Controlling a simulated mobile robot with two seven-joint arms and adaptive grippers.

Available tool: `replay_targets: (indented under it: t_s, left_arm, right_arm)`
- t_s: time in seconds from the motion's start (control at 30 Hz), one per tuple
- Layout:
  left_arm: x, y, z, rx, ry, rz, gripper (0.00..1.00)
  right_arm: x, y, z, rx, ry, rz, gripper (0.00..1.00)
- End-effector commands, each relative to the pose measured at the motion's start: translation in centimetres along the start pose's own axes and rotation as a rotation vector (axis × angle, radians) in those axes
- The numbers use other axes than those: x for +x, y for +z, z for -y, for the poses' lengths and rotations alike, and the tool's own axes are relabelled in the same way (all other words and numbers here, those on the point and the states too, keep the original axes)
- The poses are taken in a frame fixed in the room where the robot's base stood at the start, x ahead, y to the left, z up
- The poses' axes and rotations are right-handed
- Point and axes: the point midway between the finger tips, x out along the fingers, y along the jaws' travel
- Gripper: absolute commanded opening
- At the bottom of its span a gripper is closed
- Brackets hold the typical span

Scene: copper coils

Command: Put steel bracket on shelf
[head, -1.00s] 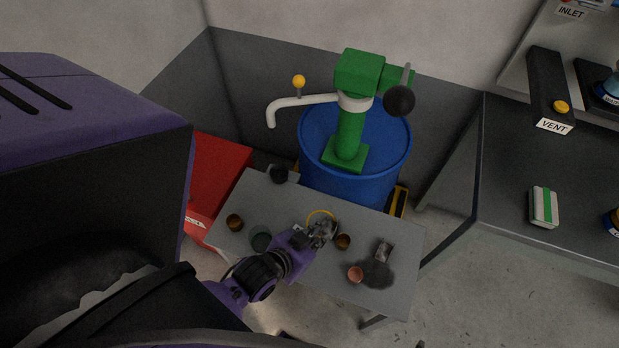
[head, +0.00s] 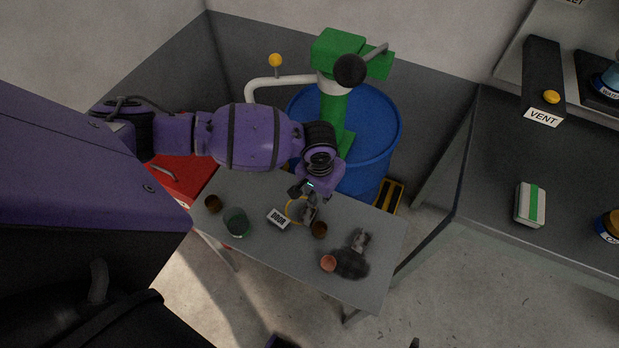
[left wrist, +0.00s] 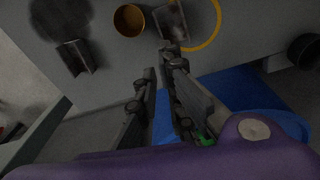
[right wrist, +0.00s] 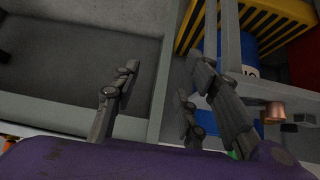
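Two grey steel bracket-like pieces are on the small grey table (head: 270,250). One bracket (head: 310,208) lies at a yellow ring (head: 292,214); it also shows in the left wrist view (left wrist: 174,24). The other bracket (head: 360,240) lies by a dark stain; it also shows in the left wrist view (left wrist: 75,58). My left gripper (head: 312,192) is over the ringed bracket, pointing down. Its fingers (left wrist: 161,62) are apart with nothing seen between them. My right gripper (right wrist: 165,78) is open and empty, away from the table. I cannot tell which surface is the shelf.
A brown cup (head: 319,230), a copper cup (head: 328,263), a green glass (head: 237,222) and a labelled block (head: 278,219) are on the table. A blue barrel (head: 375,135) with a green pump (head: 333,105) stands behind. A dark bench (head: 490,190) is at right.

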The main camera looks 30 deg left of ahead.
Motion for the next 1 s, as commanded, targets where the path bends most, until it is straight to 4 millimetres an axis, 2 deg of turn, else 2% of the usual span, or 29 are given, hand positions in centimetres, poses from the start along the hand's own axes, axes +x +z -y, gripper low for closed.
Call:
replay_targets:
  t_s: [0.03, 0.17, 0.47, 0.77, 1.0]
  left_arm:
    - [0.0, 0.9, 0.1, -0.047, -0.01, 0.037, 0.08]
    - [0.0, 1.9, 0.7, -0.137, -0.038, 0.082, 0.08]
    - [3.0, 2.3, 0.8, -0.158, -0.04, 0.082, 0.08]
    - [7.1, 2.9, 0.9, -0.156, -0.04, 0.08, 0.08]
    - [7.7, 2.8, 0.8, -0.154, -0.038, 0.077, 0.08]
  right_arm:
    - [0.0, -0.2, 0.0, -0.001, 0.0, -0.005, 0.4]
    - [0.0, -0.3, -0.1, -0.004, 0.0, -0.007, 0.4]
    - [0.2, 0.4, 0.1, -0.004, -0.004, 0.003, 0.4]
    - [0.3, 0.7, -0.1, -0.006, 0.0, 0.005, 0.4]
    - [0.5, 0.2, -0.1, -0.007, 0.0, -0.005, 0.4]
